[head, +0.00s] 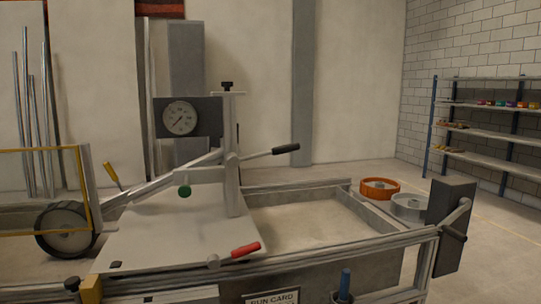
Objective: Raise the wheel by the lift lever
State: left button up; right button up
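The wheel (67,230) is dark and ribbed with a grey hub, at the left end of the sandbed. It hangs at the end of a slanted grey arm (150,188) that runs to an upright post (233,165). A lever with a black grip (286,149) sticks out to the right of the post, tilted slightly up. A red-handled lever (245,250) and a yellow-handled one (112,174) also show. I cannot tell from labels which is the lift lever. Neither of my grippers shows.
The sandbed (340,195) holds pale sand behind a front rail. A dial gauge (181,118) and green knob (185,191) are by the post. Shelves (490,107) stand behind.

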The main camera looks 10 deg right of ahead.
aim_at(232, 161)
jog(key=z, duration=1.45)
jog(key=i, duration=0.55)
jog(key=u, duration=2)
